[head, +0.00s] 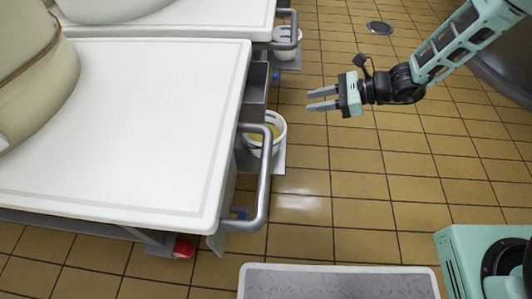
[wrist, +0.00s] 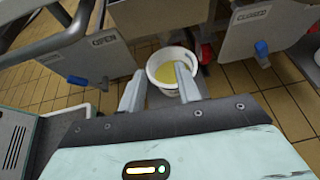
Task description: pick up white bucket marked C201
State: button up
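A white bucket (head: 278,124) with yellowish liquid inside stands low beside the near white-topped table, partly hidden by the grey rail. In the wrist view the same kind of white bucket (wrist: 154,64) shows beyond my fingertips, its lower front partly covered by the right finger. A second white bucket (head: 285,36) stands farther back beside the far table. No C201 marking is readable on either. My gripper (head: 310,99) is open and empty, above the floor to the right of the near bucket and apart from it. Its two fingers (wrist: 158,70) are spread in the wrist view.
The white-topped table (head: 150,120) has a grey curved rail (head: 264,185) on its right side. Panels marked OPEN (wrist: 95,50) and CLOSED (wrist: 250,35) carry blue handles. A red object (head: 184,248) lies under the table. A grey platform (head: 340,284) is in front.

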jog(key=w+d+f+m+t+b, duration=0.2)
jog(key=w+d+f+m+b, duration=0.15)
jog(key=f, duration=0.55)
jog(key=b, duration=0.4)
send_near(272, 115)
jog(key=s+x, duration=0.1)
jog(key=x, duration=0.3)
jog(key=shift+t, duration=0.3)
jog(key=x, duration=0.1)
jog(key=b+x, duration=0.1)
jog(key=x, duration=0.1)
jog(key=b+x, duration=0.1)
jog(key=x, duration=0.1)
jog(key=shift+w+d, duration=0.1)
jog(key=shift+w, duration=0.2)
jog(key=shift+w+a+b, duration=0.2)
jog(key=shift+a+b, duration=0.15)
jog(key=shift+a, duration=0.2)
grip_shut()
